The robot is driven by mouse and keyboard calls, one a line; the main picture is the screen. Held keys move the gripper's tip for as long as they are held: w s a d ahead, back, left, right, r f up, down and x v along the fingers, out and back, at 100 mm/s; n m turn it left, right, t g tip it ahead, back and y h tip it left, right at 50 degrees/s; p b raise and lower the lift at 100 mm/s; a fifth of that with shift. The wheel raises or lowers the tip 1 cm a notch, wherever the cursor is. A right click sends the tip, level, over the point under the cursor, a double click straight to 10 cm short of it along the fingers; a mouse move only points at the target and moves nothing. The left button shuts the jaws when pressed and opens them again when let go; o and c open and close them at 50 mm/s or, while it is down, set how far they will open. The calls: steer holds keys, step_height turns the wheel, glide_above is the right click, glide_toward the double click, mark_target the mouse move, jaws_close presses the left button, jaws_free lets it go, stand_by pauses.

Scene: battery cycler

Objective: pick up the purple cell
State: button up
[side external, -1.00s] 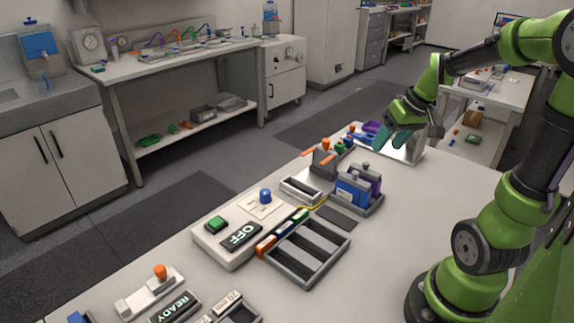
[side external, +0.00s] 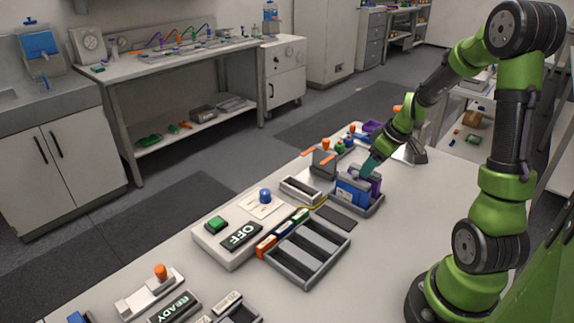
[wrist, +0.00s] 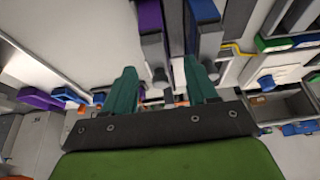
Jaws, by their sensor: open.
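The purple cell (side external: 376,183) stands in a grey tray (side external: 373,211) beside a blue cell (side external: 351,190). In the wrist view, the purple cell (wrist: 149,16) is at the top centre, with its grey post below it, and the blue cell (wrist: 203,14) is just to its right. My gripper (side external: 370,166) is at the top of the purple cell and hides part of it. Its two teal fingers (wrist: 160,76) are open, and the purple cell's post appears between them in the wrist view. I cannot tell whether they touch the cell.
An empty slotted rack (side external: 307,252) and a control box reading OFF (side external: 240,236) are in front of the tray. A dark flat pad (side external: 335,217) lies next to the tray. Orange- and green-topped items (side external: 335,148) stand behind it. The table right of the tray is clear.

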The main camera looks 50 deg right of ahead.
steer(key=x, duration=0.5)
steer(key=shift+w+d+f, duration=0.1)
steer(key=shift+f, duration=0.3)
steer(key=shift+r, duration=0.1)
jaws_close()
